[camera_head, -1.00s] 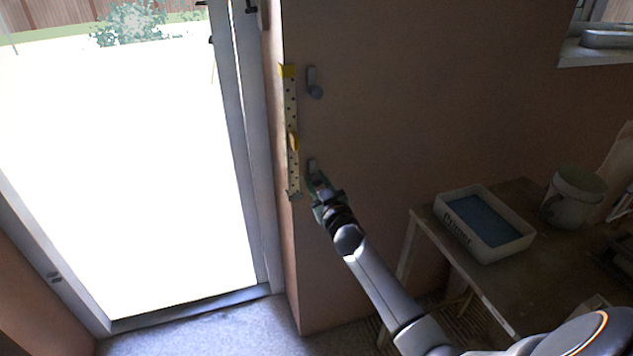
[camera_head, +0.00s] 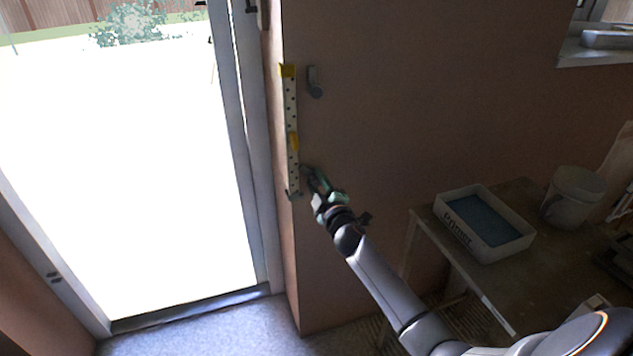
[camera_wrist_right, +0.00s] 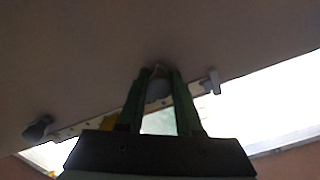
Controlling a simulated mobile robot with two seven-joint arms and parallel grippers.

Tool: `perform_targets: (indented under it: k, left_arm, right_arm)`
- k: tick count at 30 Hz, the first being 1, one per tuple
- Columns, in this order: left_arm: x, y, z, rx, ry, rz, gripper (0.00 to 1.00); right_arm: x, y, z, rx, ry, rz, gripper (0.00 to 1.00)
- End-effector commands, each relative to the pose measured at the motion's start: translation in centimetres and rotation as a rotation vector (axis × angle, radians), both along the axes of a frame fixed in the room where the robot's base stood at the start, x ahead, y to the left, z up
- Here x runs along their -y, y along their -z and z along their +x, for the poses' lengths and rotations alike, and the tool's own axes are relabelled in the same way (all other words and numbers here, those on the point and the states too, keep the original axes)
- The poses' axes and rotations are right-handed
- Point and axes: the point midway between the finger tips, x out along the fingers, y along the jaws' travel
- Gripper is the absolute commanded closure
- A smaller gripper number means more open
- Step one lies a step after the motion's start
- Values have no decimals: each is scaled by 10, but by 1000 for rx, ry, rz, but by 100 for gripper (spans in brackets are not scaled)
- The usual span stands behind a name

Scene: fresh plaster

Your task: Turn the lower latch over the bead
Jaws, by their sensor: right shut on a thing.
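The bead (camera_head: 291,110), a pale perforated strip with yellow parts, stands upright along the wall corner beside the door. It also shows in the right wrist view (camera_wrist_right: 88,126). The upper latch (camera_head: 314,82) is grey, hangs downward and sits just right of the bead, apart from it. My right gripper (camera_head: 314,179) is at the lower latch, near the bead's lower end. In the wrist view its green fingers (camera_wrist_right: 160,82) are shut on the lower latch's grey knob (camera_wrist_right: 158,90). The fingers mostly hide this latch; I cannot tell whether it overlaps the bead. My left gripper is out of view.
A worktable (camera_head: 424,216) at the lower right holds a white tray (camera_head: 516,250) with blue contents and a white bucket (camera_head: 572,198). The bright glazed door (camera_head: 130,180) is left of the corner. The wall right of the latches is bare.

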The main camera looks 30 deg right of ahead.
Motion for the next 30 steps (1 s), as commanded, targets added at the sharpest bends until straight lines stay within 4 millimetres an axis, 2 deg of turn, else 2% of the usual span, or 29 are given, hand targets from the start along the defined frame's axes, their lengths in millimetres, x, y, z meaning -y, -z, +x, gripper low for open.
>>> perform_targets:
  k: [18, 30]
  left_arm:
    - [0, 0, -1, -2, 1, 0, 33]
    - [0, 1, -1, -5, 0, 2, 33]
  right_arm:
    - [1, 0, 0, -132, 0, -542, 100]
    - [1, 0, 0, -178, 0, -733, 100]
